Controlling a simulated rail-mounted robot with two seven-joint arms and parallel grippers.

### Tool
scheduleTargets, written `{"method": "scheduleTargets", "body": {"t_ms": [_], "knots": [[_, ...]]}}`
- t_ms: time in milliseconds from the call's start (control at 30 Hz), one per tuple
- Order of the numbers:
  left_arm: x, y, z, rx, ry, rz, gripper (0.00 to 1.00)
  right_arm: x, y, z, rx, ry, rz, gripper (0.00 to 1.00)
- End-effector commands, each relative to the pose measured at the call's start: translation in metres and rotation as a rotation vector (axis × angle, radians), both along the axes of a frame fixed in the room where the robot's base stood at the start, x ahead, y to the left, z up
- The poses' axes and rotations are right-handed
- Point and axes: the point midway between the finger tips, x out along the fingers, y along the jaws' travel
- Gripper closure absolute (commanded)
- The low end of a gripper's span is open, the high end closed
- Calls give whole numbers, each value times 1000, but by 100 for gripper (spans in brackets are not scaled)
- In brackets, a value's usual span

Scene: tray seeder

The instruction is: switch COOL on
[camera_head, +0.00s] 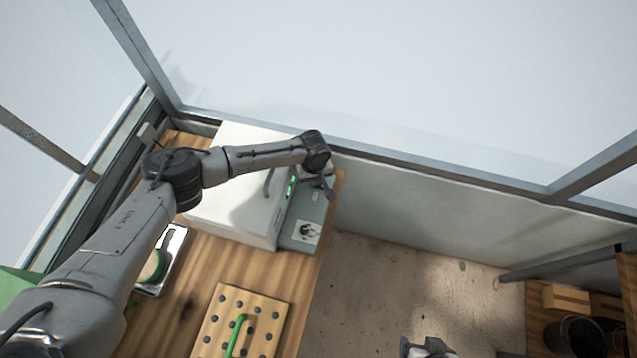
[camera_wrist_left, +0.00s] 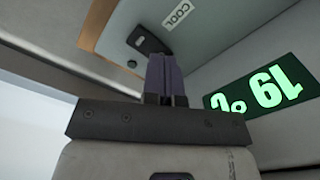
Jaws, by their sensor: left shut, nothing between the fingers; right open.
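The grey control panel (camera_head: 303,220) is on the right side of a white cabinet (camera_head: 240,190). In the left wrist view a COOL label (camera_wrist_left: 177,14) sits beside a black rocker switch (camera_wrist_left: 148,40). Its on or off position is not clear. A green lit display (camera_wrist_left: 262,94), upside down here, is to the right. My left gripper (camera_head: 322,187) is at the panel, shut and empty. Its fingertips (camera_wrist_left: 161,60) are just below the switch in that view; I cannot tell whether they touch it. My right gripper (camera_head: 428,347) is open at the bottom edge of the head view.
A pegboard-like block with dark holes (camera_head: 268,306) and a green handle (camera_head: 236,335) lies on the wooden bench (camera_head: 200,262). A tray (camera_head: 176,250) is at left. Black buckets (camera_head: 575,335) stand at lower right. The floor (camera_head: 390,275) right of the bench is clear.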

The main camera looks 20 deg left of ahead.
Motion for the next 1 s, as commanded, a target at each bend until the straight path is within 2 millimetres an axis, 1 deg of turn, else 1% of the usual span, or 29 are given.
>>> {"method": "scheduleTargets", "body": {"t_ms": [267, 833, 1000], "knots": [[0, 0, -5, 0, 0, 0, 100, 0, -3, -3, -8, 0, 6, 24], [0, 0, -13, -1, 1, -1, 100, 0, -1, -7, -2, 0, 1, 24], [-1, 0, -8, 0, 1, 0, 100, 0, 1, -1, 3, -1, -1, 24]]}}
